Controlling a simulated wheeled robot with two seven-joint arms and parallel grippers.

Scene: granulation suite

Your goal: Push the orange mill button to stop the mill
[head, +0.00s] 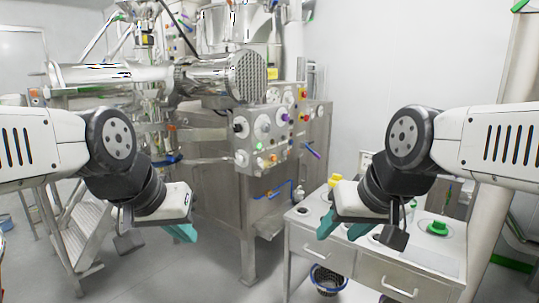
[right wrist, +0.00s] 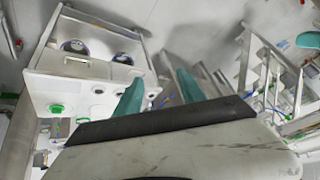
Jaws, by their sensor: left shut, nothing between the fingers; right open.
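The steel control panel (head: 243,158) stands on the front of the machine in the middle of the head view, with round dials and small coloured buttons. A small orange-looking button (head: 273,158) sits low on it, near a green button (head: 259,147); its label is too small to read. My left gripper (head: 182,233) is shut and empty, low and to the left of the panel, apart from it. My right gripper (head: 342,226) is open and empty, in front of the white bench; its teal fingers also show in the right wrist view (right wrist: 160,90).
The white bench (head: 318,238) with drawers stands right of the machine, bearing a green-topped item (head: 437,228) and a yellow item (head: 334,181). A dark basket (head: 328,280) is under it. Metal steps (head: 85,228) stand at left. The floor before the machine is clear.

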